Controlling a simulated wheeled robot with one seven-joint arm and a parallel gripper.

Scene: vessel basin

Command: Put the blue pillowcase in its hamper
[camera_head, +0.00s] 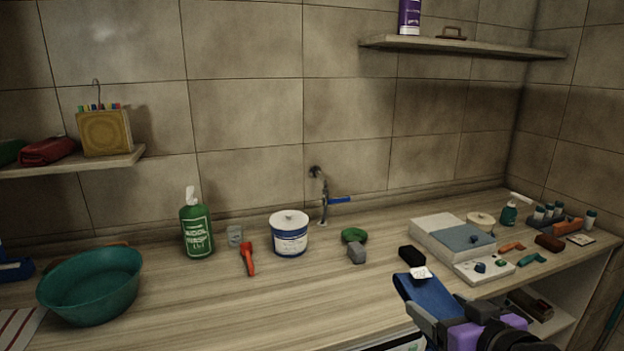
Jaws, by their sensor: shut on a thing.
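My gripper (428,318) is at the bottom right, over the front part of the counter. It is shut on a dark blue cloth (428,292), which looks like the blue pillowcase. The cloth reaches from the jaws up and left toward a small white tag-like piece (420,273) with dark marks. The gripper and my wrist hide its lower right part. I cannot tell whether the cloth touches the counter. No hamper can be made out in this view.
The wooden counter (310,305) is clear at front centre. A teal basin (92,285), green bottle (196,225) and white tub (289,234) stand left. A black block (411,256) and a grey-white unit (440,240) sit near the cloth. An open shelf space (540,305) lies below right.

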